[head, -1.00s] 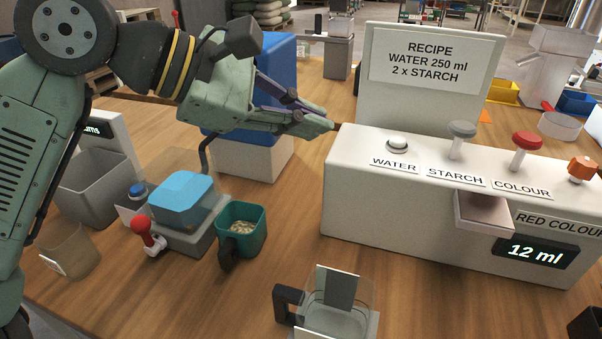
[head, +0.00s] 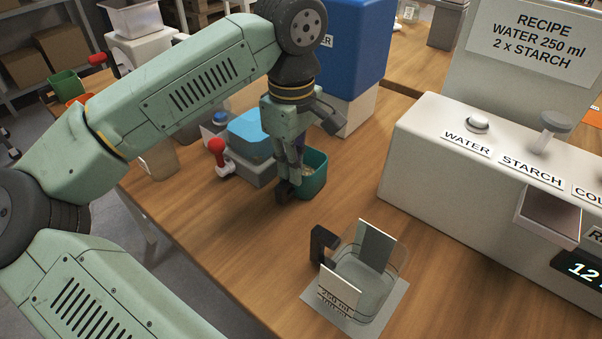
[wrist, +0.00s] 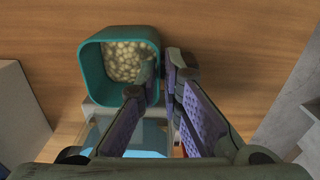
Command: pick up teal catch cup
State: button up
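The teal catch cup (head: 315,178) stands on the wooden table, with pale pellets in it and a dark handle (head: 284,192) toward the front left. My gripper (head: 290,172) points down at the cup's handle side and partly hides the cup. In the wrist view the cup (wrist: 84,65) is at upper left, its handle (wrist: 181,62) on its right. My gripper (wrist: 168,88) is open there, its two purple-padded fingers apart. The left finger overlaps the cup's rim; the right is beside the handle. I cannot tell whether either touches.
A grey unit with a blue top (head: 250,132) and a red-knobbed valve (head: 217,147) stand close left of the cup. A clear jug (head: 362,270) stands in front on a pale plate. The white dispenser (head: 430,165) is at right. Bare table lies between cup and dispenser.

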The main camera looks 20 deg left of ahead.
aim_at(295, 195)
notch_tip(295, 195, down, 4)
jog(key=shift+f+p, duration=0.1)
jog(key=shift+p, duration=0.4)
jog(key=shift+d, duration=0.1)
grip_shut()
jog(key=shift+r, duration=0.25)
